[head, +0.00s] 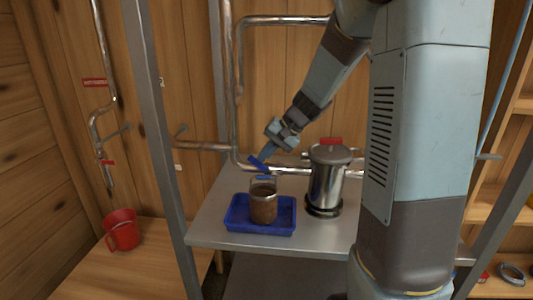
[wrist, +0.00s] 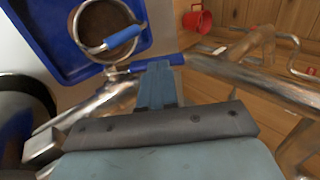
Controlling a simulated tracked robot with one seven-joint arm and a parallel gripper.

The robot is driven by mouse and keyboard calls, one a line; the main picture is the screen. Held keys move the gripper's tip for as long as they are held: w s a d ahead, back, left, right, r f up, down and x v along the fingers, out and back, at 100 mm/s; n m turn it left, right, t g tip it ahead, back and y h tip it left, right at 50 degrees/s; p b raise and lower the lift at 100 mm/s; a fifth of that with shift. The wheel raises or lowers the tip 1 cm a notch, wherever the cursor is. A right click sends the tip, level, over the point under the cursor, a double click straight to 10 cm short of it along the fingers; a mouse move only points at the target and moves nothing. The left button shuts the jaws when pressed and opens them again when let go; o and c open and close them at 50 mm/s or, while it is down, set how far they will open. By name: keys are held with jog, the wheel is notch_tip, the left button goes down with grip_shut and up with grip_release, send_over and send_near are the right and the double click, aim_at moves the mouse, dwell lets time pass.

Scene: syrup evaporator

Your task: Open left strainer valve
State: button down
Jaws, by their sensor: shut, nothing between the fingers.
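A blue valve lever (wrist: 168,60) shows in the wrist view, by the metal pipe fitting. In the head view the blue lever (head: 257,163) is just above the jar. My gripper (wrist: 158,66) is shut and empty, its fingertips right at the lever. I cannot tell whether they touch it. In the head view my gripper (head: 268,155) reaches down to the lever from the upper right. A jar of brown contents (head: 263,206) with a blue-gripped bail stands in a blue tray (head: 238,225) below. The valve body is partly hidden by my gripper.
A steel lidded canister (head: 326,182) stands right of the tray on the metal table (head: 215,236). Metal pipes (head: 205,146) run behind along the wooden wall. A red mug (head: 122,230) stands on the wooden surface at the left. The table's left front is bare.

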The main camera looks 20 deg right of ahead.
aim_at(253, 163)
jog(key=shift+a, duration=0.1)
jog(key=shift+w+a+f+g+h, duration=0.25)
jog(key=shift+a+g+h, duration=0.25)
jog(key=shift+h, duration=0.4)
jog(key=h, duration=0.1)
jog(key=a+f+h, duration=0.1)
jog(key=shift+w+a+g+h, duration=0.3)
jog(key=shift+g, duration=0.1)
jog(key=shift+a+f+h, duration=0.2)
jog(key=shift+f+h, duration=0.15)
jog(key=shift+h, duration=0.15)
jog(key=shift+w+a+f, duration=0.1)
jog(key=shift+f, duration=0.1)
jog(key=shift+a+f, duration=0.1)
jog(key=shift+f, duration=0.05)
